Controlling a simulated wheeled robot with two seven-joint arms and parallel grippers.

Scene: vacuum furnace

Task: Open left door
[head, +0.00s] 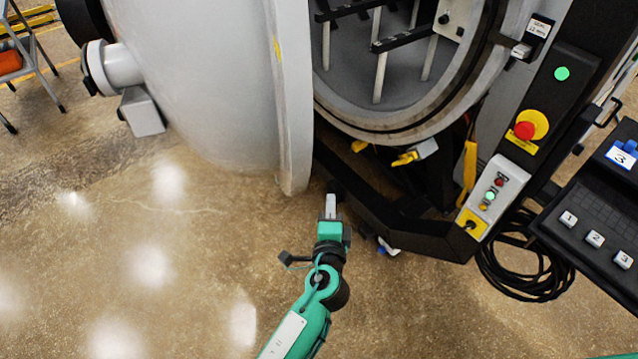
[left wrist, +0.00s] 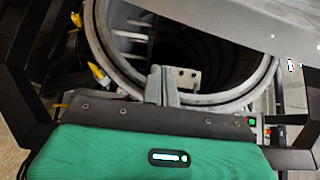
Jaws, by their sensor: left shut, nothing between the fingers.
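The left door (head: 210,75) is a large pale grey dished door, standing open to the left of the round furnace mouth (head: 400,125). Its thick rim faces right. My left gripper (head: 331,196) is shut and empty, low beside the lower right edge of the door rim; I cannot tell whether it touches the rim. In the left wrist view the shut fingers (left wrist: 162,85) show in front of the furnace mouth (left wrist: 190,103). A grey panel, likely the door (left wrist: 245,30), crosses the upper right there. My right gripper is not in view.
A black base frame (head: 400,225) runs under the furnace. At right are a control post with a red stop button (head: 525,130), a black tray (head: 600,200) with numbered white blocks, and coiled black cables (head: 525,270). The floor at lower left is clear.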

